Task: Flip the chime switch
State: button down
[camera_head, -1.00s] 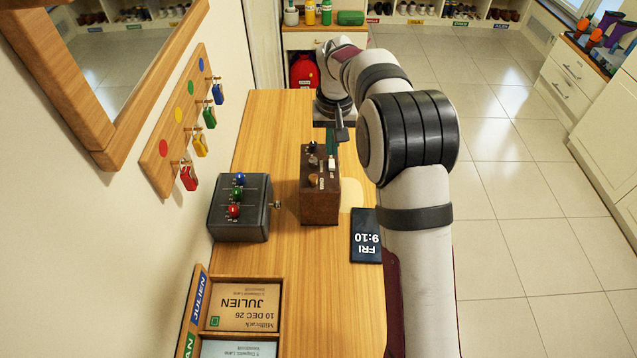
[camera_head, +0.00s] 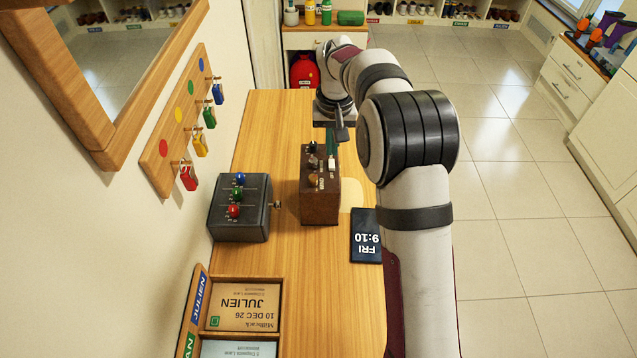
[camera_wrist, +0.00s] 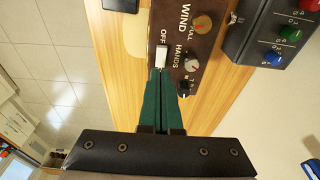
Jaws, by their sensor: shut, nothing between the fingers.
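A brown control box (camera_head: 320,207) stands on the wooden counter, with knobs and a small white switch (camera_head: 332,163) on its top. In the wrist view the white switch (camera_wrist: 161,55) sits beside the word OFF on the box (camera_wrist: 176,12). I cannot read a chime label; the fingers may cover part of the lettering. My gripper (camera_wrist: 159,73) has green fingers, shut and empty, with tips close to the near end of the white switch. I cannot tell whether they touch it. In the head view the green fingers (camera_head: 330,142) are just behind the switch.
Small knobs (camera_wrist: 191,66) marked HANDS and an orange knob (camera_wrist: 202,24) lie right of the switch. A grey box with coloured knobs (camera_head: 240,217) stands to the left. A dark clock display (camera_head: 366,236) and a wooden tray (camera_head: 281,320) with cards lie nearer.

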jog(key=shift+f, duration=0.95)
dwell(0.5)
jog(key=shift+r, duration=3.5)
jog(key=s+d+r+m, duration=0.2)
jog(key=s+r, duration=0.3)
jog(key=s, duration=0.6)
jog(key=s+f+m+g+y, duration=0.1)
jog(key=s+f, duration=0.1)
jog(key=s, duration=1.2)
jog(key=s+d+f+m+g, duration=0.1)
jog(key=s+f+m, duration=0.1)
jog(key=s, duration=1.2)
jog(key=shift+d+f+m+y, duration=0.2)
jog(key=shift+f+m+y, duration=0.1)
jog(key=shift+y, duration=0.1)
